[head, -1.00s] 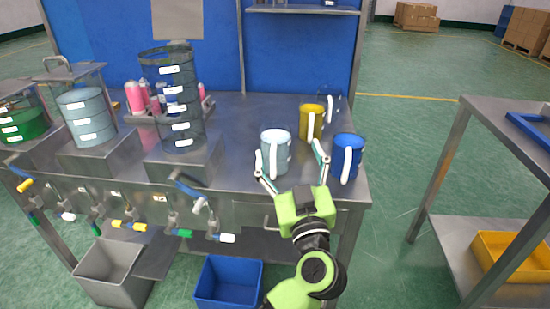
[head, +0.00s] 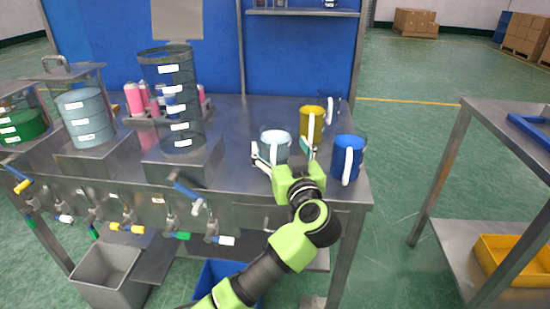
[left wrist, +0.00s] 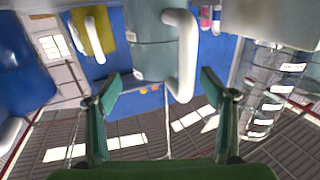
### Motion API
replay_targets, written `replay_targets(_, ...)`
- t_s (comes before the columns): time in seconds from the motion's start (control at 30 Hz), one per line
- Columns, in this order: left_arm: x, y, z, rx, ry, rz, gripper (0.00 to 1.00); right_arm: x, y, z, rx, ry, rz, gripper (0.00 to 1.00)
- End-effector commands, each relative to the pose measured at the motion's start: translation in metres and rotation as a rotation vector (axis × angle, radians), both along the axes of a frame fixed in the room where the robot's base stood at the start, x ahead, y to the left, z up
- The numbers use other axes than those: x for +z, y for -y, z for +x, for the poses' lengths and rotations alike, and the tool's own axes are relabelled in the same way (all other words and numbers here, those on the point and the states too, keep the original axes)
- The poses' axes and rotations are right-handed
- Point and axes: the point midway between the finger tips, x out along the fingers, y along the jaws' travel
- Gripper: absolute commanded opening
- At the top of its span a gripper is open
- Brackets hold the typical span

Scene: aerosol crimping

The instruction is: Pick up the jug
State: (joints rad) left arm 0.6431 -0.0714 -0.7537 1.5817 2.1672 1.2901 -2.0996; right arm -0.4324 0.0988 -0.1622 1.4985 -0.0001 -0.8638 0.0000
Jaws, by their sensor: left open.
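A pale blue jug (head: 275,140) with a white handle stands on the steel table, beside a yellow jug (head: 306,122) and a dark blue jug (head: 349,150), both with white handles. My right gripper is not in view.
The steel table (head: 235,130) also holds a tall clear cylinder (head: 177,105) on a raised block, a pale blue vessel (head: 85,115) and pink cans (head: 134,97). Valves line the front edge. A second steel table (head: 510,140) stands to the right, past open floor.

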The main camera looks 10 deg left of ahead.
Motion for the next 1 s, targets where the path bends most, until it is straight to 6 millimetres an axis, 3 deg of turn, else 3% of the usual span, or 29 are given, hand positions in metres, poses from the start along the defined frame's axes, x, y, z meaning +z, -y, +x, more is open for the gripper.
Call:
replay_targets(0.3,0.000,-0.015,0.038,0.002,0.000,0.002,0.76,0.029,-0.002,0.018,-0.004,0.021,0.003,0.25)
replay_targets(0.57,0.001,-0.016,0.041,0.001,0.000,0.001,0.76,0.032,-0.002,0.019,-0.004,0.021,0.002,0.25)
replay_targets(0.6,0.001,-0.016,0.041,0.001,0.000,0.001,0.73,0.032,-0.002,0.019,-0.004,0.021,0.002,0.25)
replay_targets(0.83,0.001,-0.016,0.041,0.001,0.000,0.001,0.16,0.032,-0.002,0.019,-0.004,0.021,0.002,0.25)
replay_targets(1.0,0.004,-0.016,0.041,0.000,0.005,0.001,0.15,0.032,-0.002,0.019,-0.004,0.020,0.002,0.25)
